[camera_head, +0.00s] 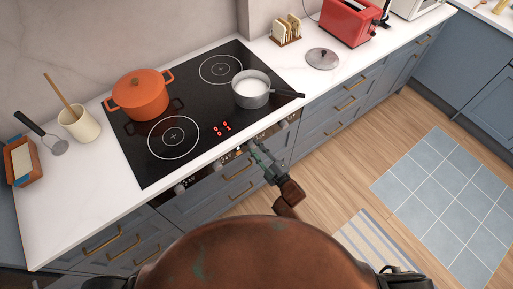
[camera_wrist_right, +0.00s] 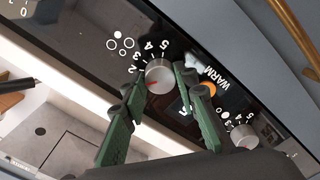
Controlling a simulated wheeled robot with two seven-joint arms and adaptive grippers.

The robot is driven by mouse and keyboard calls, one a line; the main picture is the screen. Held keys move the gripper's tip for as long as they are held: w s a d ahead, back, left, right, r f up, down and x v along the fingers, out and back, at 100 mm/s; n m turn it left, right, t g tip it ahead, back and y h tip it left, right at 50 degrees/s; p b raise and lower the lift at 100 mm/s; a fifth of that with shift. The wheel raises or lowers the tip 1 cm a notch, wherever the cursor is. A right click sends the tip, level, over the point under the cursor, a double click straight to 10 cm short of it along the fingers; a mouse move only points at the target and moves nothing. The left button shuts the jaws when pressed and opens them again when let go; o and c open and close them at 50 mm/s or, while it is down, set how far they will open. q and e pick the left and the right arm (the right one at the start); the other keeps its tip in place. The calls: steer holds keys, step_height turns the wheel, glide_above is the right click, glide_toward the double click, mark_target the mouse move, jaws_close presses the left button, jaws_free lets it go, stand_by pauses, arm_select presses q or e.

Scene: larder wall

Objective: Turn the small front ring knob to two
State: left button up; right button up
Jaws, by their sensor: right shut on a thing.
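The ring knob (camera_wrist_right: 158,78) is a small silver dial on the black control panel in the right wrist view. Numerals 2 to 5 show around its upper left and top. Its red mark points to the lower left, below the 2; the numerals on that side are hidden by a finger. My right gripper (camera_wrist_right: 162,92) is shut on this knob, with one green finger on either side. In the head view the right gripper (camera_head: 257,150) is at the hob's front panel, and the knob is too small to make out. My left gripper is not in view.
A red display (camera_head: 222,129) is lit. Another knob (camera_wrist_right: 244,136) and an orange-lit WARM button (camera_wrist_right: 208,88) sit close by.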

steer(key=shift+m+p, duration=0.8)
steer(key=shift+m, duration=1.4)
steer(key=o, duration=1.2)
steer(key=shift+c, duration=0.2)
steer(key=v, duration=1.2)
